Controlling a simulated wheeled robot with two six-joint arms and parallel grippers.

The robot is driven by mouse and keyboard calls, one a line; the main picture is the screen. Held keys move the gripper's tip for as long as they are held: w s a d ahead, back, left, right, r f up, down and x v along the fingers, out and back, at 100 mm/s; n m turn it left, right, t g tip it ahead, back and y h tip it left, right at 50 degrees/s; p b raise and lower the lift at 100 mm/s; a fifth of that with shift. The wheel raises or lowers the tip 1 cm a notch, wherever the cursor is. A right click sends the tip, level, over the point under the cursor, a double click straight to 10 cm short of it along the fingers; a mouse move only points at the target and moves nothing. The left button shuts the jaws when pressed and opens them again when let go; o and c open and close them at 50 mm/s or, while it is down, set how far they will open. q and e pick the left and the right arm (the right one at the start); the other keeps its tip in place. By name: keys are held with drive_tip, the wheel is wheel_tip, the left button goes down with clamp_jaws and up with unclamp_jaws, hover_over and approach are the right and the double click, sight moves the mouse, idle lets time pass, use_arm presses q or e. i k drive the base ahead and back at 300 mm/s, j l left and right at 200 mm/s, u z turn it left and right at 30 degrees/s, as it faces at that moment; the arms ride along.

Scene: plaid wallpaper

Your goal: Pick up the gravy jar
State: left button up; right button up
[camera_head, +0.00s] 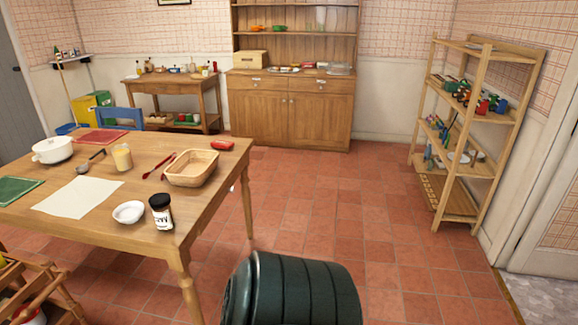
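A dark brown jar with a black lid and a white label, likely the gravy jar (161,212), stands upright near the front right corner of the wooden table (215,203). The lettering on its label is too small to read surely. A small white bowl (129,212) is just left of it. Another jar with pale yellow contents (122,157) stands farther back on the table. Neither of my grippers is in view.
On the table are a wicker basket (192,168), white pot (53,150), ladle (84,167) and paper sheet (78,197). A dark green ribbed drum-like object (300,290) fills the bottom centre. Shelves (460,215) stand right. The tiled floor between is clear.

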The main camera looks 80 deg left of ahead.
sight(160, 204)
drive_tip(key=j+u, duration=0.1)
drive_tip(key=u, duration=3.6)
